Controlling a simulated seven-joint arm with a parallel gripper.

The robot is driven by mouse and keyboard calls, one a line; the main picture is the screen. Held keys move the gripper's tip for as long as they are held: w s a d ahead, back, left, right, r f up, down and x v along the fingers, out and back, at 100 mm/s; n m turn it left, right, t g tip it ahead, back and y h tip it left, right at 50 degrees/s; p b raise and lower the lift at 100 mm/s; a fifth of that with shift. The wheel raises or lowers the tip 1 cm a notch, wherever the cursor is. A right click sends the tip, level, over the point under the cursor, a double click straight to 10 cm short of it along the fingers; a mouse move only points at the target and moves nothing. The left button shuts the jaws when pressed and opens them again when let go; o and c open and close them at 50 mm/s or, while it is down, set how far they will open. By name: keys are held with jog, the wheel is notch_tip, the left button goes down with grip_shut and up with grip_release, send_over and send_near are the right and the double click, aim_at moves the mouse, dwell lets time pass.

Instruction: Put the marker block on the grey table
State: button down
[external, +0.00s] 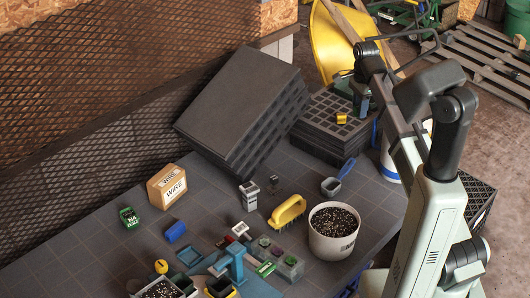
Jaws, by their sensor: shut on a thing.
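My gripper (358,110) hangs from the arm at the upper right, over the stack of black grid trays. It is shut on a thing. A small yellow block (342,119), which looks like the marker block, shows at the lower left of the fingers, in front of the top tray. The fingers are too small and dark to show the grip clearly, and I cannot tell the block's height over the tray. The grey table (120,262) is a dark tiled top that fills the lower left and middle.
The black tray stack (324,146) stands at the table's back right, with a tilted stack (240,95) left of it.

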jog(key=w+a+n, duration=0.1)
jog(key=a+n, duration=0.1)
jog(key=a, duration=1.2)
jog(key=n, duration=0.3)
send_over(212, 206)
notch_tip(212, 206, down, 17)
jog(key=shift+f, duration=5.65)
jog(key=shift+f, duration=0.1)
jog(key=c, duration=0.8)
grip_release()
jog(key=shift+c, duration=0.2)
